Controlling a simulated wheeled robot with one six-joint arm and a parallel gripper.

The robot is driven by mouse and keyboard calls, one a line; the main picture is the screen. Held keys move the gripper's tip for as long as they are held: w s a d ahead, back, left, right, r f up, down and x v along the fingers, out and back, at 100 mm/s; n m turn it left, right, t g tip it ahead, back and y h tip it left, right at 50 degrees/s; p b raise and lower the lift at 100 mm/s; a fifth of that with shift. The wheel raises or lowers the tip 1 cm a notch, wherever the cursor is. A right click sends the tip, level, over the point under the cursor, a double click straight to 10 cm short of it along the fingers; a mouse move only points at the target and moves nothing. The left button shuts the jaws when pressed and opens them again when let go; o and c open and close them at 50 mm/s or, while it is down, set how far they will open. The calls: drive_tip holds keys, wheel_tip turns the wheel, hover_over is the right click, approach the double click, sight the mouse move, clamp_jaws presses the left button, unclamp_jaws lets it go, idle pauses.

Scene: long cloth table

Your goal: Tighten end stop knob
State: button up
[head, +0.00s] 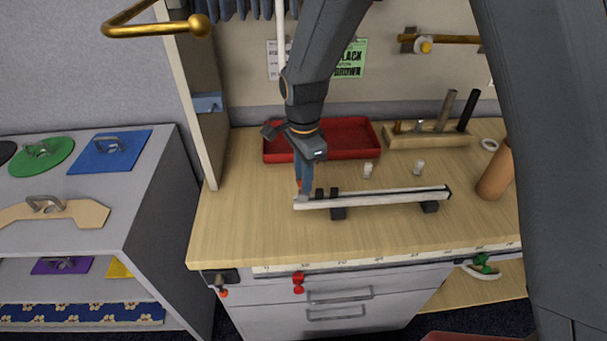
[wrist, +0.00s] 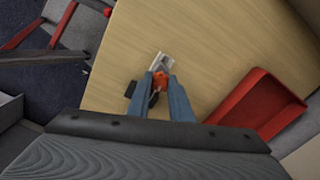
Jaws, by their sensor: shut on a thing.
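The rail (head: 390,198), a pale bar with dark feet, lies on the wooden table. Small dark blocks (head: 320,193) sit on it near its left end. My gripper (head: 303,187) points down at that end, its blue fingers shut on the orange-red end stop knob (wrist: 160,81). In the wrist view the knob sits between the fingertips (wrist: 164,86), with the pale rail end just beyond it. The fingers hide most of the knob in the head view, and its thread cannot be seen.
A red tray (head: 350,156) lies behind the rail. A wooden tool block (head: 428,140), two small white pieces (head: 368,170) and a brown cylinder (head: 494,176) stand behind and right. A tall pale panel (head: 190,105) rises at the left. The table front is mostly clear.

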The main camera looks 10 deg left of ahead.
drive_tip(key=m+p, duration=0.2)
drive_tip(key=m, duration=0.3)
drive_tip(key=shift+r, duration=0.15)
drive_tip(key=m, duration=0.2)
drive_tip(key=shift+m, duration=0.3)
drive_tip(key=o, duration=0.5)
drive_tip(key=shift+m, duration=0.4)
drive_tip(key=shift+c, duration=0.2)
drive_tip(key=o, duration=1.3)
drive_tip(key=shift+r, duration=3.9)
